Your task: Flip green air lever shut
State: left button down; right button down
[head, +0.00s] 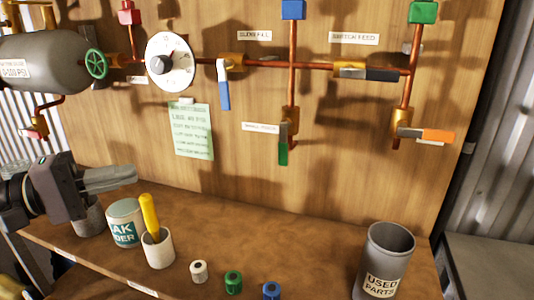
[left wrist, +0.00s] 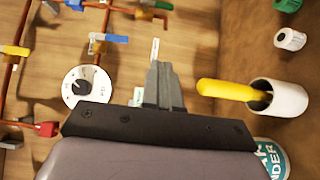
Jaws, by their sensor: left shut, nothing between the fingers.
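The green lever (head: 283,154) hangs straight down from a brass valve (head: 289,121) on the middle vertical copper pipe, on the wooden panel in the head view. A small white label (head: 261,127) is left of it. My left gripper (head: 136,173) is shut and empty, low at the left of the head view, well left of the green lever and apart from it. Its closed fingers (left wrist: 158,68) show in the middle of the left wrist view. My right gripper is not in view.
A blue lever (head: 224,94) hangs nearer on the left. A black lever (head: 384,74) and an orange lever (head: 438,135) are at the right. On the bench stand a cup (head: 158,252) with a yellow-handled tool, a can (head: 125,223) and a used-parts bin (head: 389,251).

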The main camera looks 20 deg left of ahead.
pick_arm(q)
jog(key=p, duration=0.7)
send_near(285, 144)
jog(key=w+d+f, duration=0.2)
jog(key=w+d, duration=0.1)
jog(key=w, duration=0.2)
jog(key=shift+w, duration=0.1)
jog(key=shift+f, duration=0.1)
dwell(0.4)
jog(key=shift+d+n+b, duration=0.1)
jog(key=shift+n+b, duration=0.2)
jog(key=shift+b, duration=0.2)
